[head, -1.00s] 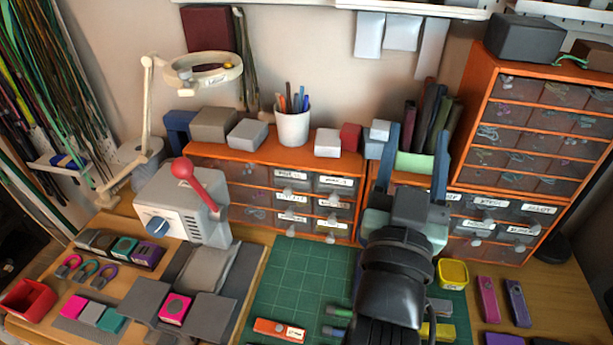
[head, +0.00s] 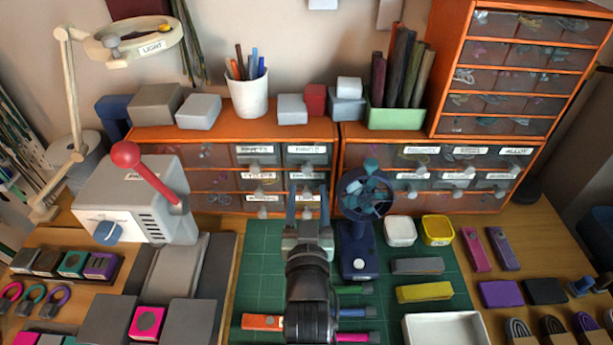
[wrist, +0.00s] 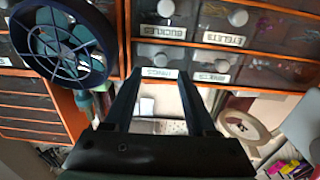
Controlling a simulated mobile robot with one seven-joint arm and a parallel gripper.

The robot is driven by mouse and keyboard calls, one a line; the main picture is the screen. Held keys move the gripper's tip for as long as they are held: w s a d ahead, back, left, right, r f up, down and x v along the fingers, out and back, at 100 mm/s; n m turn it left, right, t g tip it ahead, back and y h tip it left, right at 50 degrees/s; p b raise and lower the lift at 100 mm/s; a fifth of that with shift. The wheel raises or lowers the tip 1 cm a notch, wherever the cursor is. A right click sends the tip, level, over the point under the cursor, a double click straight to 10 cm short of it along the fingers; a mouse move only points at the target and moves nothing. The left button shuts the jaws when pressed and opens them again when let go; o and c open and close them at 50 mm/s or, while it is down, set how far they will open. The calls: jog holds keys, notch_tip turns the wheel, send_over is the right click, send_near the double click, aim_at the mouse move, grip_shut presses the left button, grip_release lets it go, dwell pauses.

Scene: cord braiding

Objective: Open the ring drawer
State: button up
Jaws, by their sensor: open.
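The ring drawer (head: 318,158) is the dark, top-row drawer at the right end of the left orange cabinet. It looks closed, flush with its neighbours. Its white label (wrist: 162,73) and pale round knob (wrist: 161,58) show in the wrist view, which is upside down. My gripper (head: 307,190) is open and empty, pointing at the cabinet in front of its right-hand column. In the wrist view my gripper (wrist: 160,73) has its fingers either side of the ring label. The gap between fingertips and knob cannot be judged. The buckles drawer (wrist: 166,33) sits below it.
A dark blue fan (head: 365,195) stands close to the right of my gripper. A right-hand cabinet (head: 440,172) adjoins the left one. A grey machine with a red lever (head: 150,195) stands left. The green mat (head: 262,262) is partly clear before the drawers.

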aim_at(307, 171)
jog(key=shift+w, duration=2.7)
grip_shut()
